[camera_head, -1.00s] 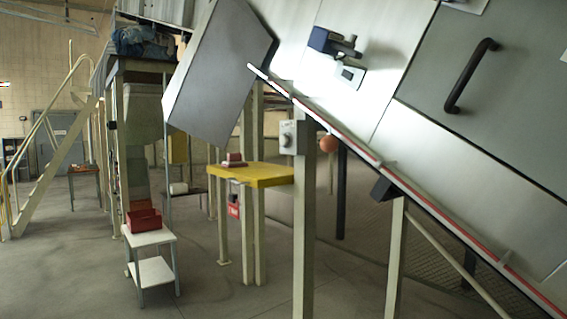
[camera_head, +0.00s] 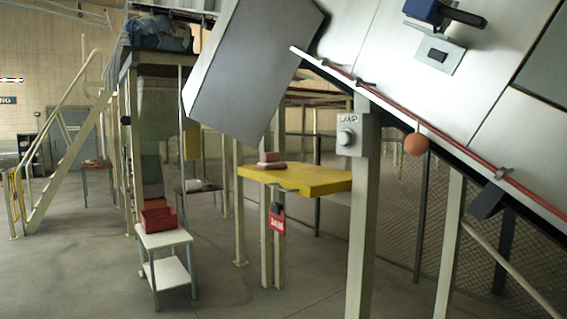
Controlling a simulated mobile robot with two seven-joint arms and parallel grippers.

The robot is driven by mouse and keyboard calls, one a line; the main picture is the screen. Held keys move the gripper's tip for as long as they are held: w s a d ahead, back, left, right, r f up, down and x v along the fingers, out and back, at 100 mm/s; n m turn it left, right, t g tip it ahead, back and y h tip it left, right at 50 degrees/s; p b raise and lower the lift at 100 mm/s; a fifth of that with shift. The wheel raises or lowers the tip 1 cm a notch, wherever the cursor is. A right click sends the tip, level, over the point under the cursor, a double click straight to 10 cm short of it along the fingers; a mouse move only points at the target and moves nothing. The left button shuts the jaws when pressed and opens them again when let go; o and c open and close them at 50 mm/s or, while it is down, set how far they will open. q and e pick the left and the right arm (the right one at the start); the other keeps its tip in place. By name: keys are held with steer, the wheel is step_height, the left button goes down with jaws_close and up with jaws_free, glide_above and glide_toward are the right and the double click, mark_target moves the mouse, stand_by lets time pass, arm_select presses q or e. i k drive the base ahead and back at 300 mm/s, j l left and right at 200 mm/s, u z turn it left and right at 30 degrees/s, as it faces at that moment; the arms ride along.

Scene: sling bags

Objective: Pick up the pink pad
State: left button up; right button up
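A small pinkish stack (camera_head: 271,161) lies on the left part of the yellow shelf (camera_head: 310,182). It looks like a pink block or pad, with a darker pink piece lying flatter under or beside it; the two are too small to tell apart well. The shelf is fixed to pale posts at mid-height. Neither my left nor my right gripper shows in the head view.
A white two-tier cart (camera_head: 166,239) with red bins (camera_head: 158,218) stands left of the shelf. A large sloping metal chute (camera_head: 400,85) hangs over the right side. A pale post (camera_head: 361,230) stands at the shelf's right. Open floor (camera_head: 225,285) lies in front.

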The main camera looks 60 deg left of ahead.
mark_target(271, 161)
steer(key=j+z, duration=0.15)
steer(key=j, duration=0.4)
steer(key=k+j+z, duration=0.15)
steer(key=j, duration=0.95)
steer(key=k+j, duration=0.1)
steer(key=j, duration=0.45)
steer(key=k+j+z, duration=0.1)
steer(key=j, duration=1)
steer(key=k+z, duration=0.05)
